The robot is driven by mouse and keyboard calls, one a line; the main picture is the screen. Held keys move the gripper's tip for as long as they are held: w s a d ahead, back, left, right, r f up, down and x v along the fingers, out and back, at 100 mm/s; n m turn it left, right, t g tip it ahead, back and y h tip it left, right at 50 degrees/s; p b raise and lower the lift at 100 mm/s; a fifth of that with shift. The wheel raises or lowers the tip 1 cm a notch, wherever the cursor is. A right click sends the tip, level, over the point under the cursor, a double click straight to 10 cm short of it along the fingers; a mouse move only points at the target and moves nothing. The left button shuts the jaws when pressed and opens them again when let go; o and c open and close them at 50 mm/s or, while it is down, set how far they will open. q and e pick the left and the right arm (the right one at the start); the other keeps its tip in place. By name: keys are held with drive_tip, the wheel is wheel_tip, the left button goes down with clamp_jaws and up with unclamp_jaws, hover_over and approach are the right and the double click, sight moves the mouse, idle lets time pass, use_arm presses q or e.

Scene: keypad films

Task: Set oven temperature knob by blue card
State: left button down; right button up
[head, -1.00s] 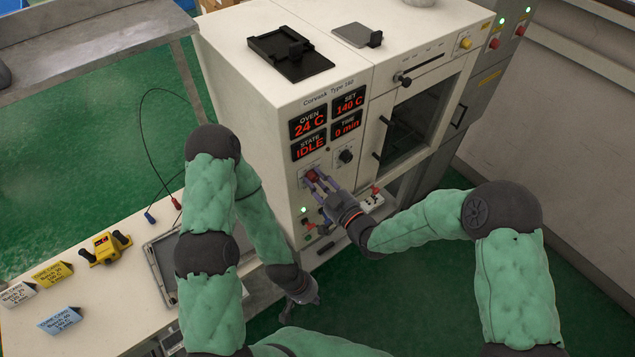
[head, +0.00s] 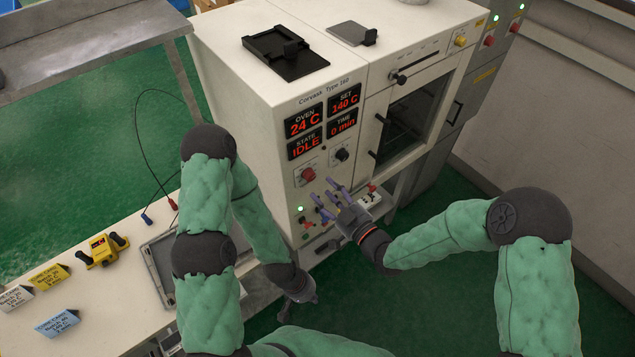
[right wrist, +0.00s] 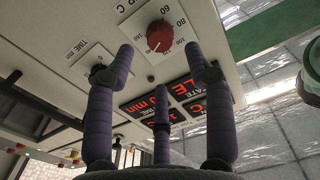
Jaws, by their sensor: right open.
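The red temperature knob (head: 308,174) is on the oven's front panel, below the displays. In the right wrist view the red knob (right wrist: 159,36) sits on a numbered dial. The SET display (head: 344,99) reads 140 C. The blue card (head: 57,322) stands on the bench at lower left; its print is too small to read surely. My right gripper (head: 330,190) is open and empty, apart from the knob and just below and right of it; its spread fingers (right wrist: 160,62) show in the right wrist view. My left gripper (head: 303,292) hangs low beside the bench; its fingers are unclear.
A black TIME knob (head: 342,155) is right of the red knob. The OVEN display (head: 303,121) reads 24 C and STATE reads IDLE. Yellow card (head: 49,277), white card (head: 15,298) and a yellow device (head: 102,250) are on the bench. A black tray (head: 286,55) lies on the oven.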

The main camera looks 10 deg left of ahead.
drive_tip(key=v, duration=0.6)
idle(0.4)
drive_tip(key=d+f+m+g+h+b, duration=0.25)
drive_tip(key=d+f+h+b, duration=0.2)
drive_tip(key=f, duration=0.85)
drive_tip(key=d+f+m+g+h+b, duration=0.1)
drive_tip(key=d+f+m+h+b, duration=0.4)
drive_tip(key=f, duration=0.9)
drive_tip(key=s+d+f+m+g+b, duration=0.2)
drive_tip(key=s+d+f+g+b, duration=0.1)
drive_tip(key=s+f, duration=0.4)
drive_tip(key=s+d+f+m+g+b, duration=0.3)
drive_tip(key=s+f+b, duration=0.3)
drive_tip(key=f, duration=0.6)
drive_tip(key=s+g, duration=0.1)
drive_tip(key=s, duration=0.1)
drive_tip(key=shift+s+f+h, duration=0.3)
drive_tip(key=shift+f+h, duration=0.05)
drive_tip(key=shift+f, duration=0.05)
